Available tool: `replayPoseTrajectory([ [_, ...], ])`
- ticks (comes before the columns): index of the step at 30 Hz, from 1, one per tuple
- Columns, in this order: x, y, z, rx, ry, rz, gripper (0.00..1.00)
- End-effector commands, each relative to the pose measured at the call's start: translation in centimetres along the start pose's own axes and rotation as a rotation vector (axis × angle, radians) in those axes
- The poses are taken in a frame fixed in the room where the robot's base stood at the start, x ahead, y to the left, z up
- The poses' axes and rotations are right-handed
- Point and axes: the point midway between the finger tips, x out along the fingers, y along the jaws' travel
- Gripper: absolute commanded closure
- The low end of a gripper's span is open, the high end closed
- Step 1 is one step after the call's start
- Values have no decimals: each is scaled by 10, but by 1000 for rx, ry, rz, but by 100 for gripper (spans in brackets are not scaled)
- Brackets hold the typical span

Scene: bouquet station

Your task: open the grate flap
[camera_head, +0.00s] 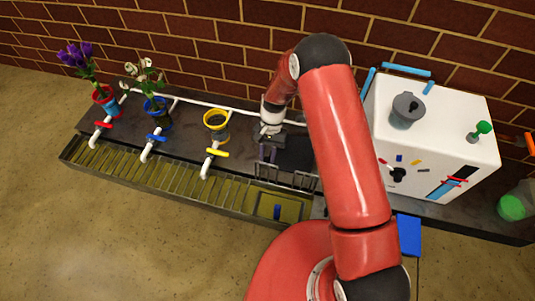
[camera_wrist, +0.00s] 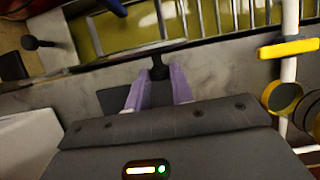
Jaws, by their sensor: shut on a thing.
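The grate flap (camera_head: 290,178) is a dark frame with several thin metal bars, at the right end of the long slatted grate. It looks raised and tilted up over an uncovered part of the trough (camera_head: 262,206). In the wrist view the flap (camera_wrist: 170,45) crosses the upper part, with the yellow-green trough floor behind its bars. My gripper (camera_head: 267,154) is at the flap's back left. In the wrist view its two purple fingers (camera_wrist: 157,95) are shut on a small dark knob (camera_wrist: 158,68) at the flap's edge. The fingers partly hide the knob.
A blue piece (camera_head: 277,212) is in the uncovered trough. Taps with red, blue and yellow (camera_head: 217,153) handles stand to the left, near flower pots and a yellow-rimmed cup (camera_head: 216,120). A white machine (camera_head: 430,120) stands on the right. The brick wall is behind.

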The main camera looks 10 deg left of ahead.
Motion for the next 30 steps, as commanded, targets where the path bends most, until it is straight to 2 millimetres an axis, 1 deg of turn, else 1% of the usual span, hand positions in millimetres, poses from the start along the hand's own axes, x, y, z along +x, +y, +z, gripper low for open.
replayPoseTrajectory([
  [5, -1, -1, 5, -2, 30, 1, 100],
  [9, 1, -1, 19, -2, 104, 1, 100],
  [12, 5, 0, 35, -3, 108, 2, 100],
  [15, 9, 0, 44, -1, 106, 2, 100],
  [24, 10, 0, 47, -1, 102, 3, 100],
  [25, 10, 0, 47, -1, 102, 3, 73],
  [29, 10, 0, 46, 0, 104, 2, 56],
  [30, 9, 0, 46, 0, 105, 2, 56],
])
